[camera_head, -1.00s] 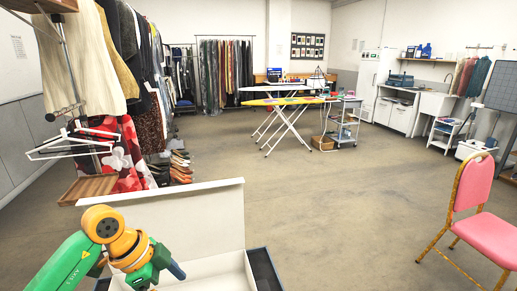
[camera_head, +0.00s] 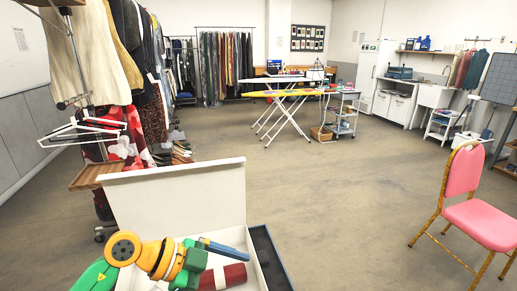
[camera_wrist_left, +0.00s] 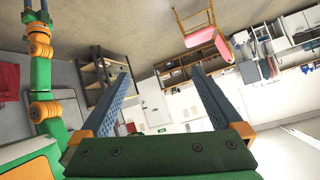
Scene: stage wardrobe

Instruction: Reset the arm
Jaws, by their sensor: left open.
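My left gripper (camera_head: 222,247) is over the open white box at the bottom of the head view. Its green body and a blue finger show there. In the left wrist view its two blue fingers (camera_wrist_left: 160,75) stand wide apart with nothing between them. Another green and orange arm of mine (camera_wrist_left: 40,60) shows at the left of the wrist view; its end is small at the top edge, and I cannot tell how its jaws stand.
The open white box (camera_head: 180,190) has its lid raised and a dark red and white thing (camera_head: 232,275) inside. A clothes rack with hangers (camera_head: 85,130) stands at left, a pink chair (camera_head: 480,220) at right. The floor (camera_head: 330,200) between is clear.

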